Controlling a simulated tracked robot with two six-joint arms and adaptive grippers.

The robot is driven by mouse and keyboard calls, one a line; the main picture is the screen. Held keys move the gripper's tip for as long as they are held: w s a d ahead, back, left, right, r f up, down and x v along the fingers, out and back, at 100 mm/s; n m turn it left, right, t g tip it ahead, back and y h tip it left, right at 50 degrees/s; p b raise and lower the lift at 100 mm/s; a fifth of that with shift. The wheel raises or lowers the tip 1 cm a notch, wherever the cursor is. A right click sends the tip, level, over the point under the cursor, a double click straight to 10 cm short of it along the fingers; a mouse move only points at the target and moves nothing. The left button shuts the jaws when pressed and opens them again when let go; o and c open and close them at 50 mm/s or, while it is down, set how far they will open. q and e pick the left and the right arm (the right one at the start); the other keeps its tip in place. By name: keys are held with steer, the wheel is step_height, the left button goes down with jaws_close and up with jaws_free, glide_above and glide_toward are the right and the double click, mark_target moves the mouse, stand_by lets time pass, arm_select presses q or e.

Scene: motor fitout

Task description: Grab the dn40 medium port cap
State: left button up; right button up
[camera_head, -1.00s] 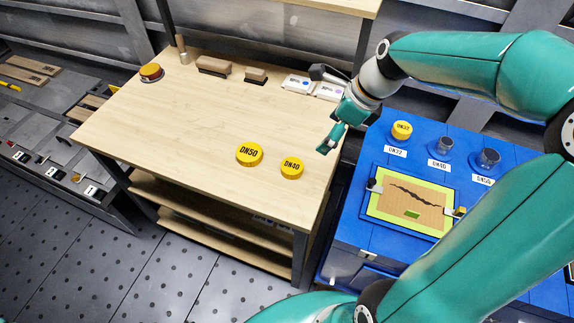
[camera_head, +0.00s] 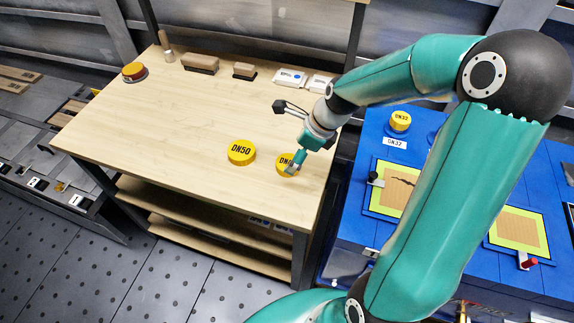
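The yellow DN40 cap (camera_head: 282,168) lies on the wooden table near its front right edge. My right gripper (camera_head: 293,165) is at the cap's right side, and its fingers cover part of the label and rim. I cannot tell whether the fingers touch the cap or how far apart they are. The larger yellow DN50 cap (camera_head: 241,152) lies just left of it. My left gripper is not in view.
A yellow DN32 cap (camera_head: 400,120) sits on the blue bench (camera_head: 356,205) at the right. The table's middle (camera_head: 190,115) is clear.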

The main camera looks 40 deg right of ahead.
steer(key=shift+d+x, duration=0.15)
steer(key=shift+x, duration=1.2)
steer(key=shift+d+x, duration=0.15)
steer(key=shift+x, duration=1.25)
steer(key=c, duration=0.9)
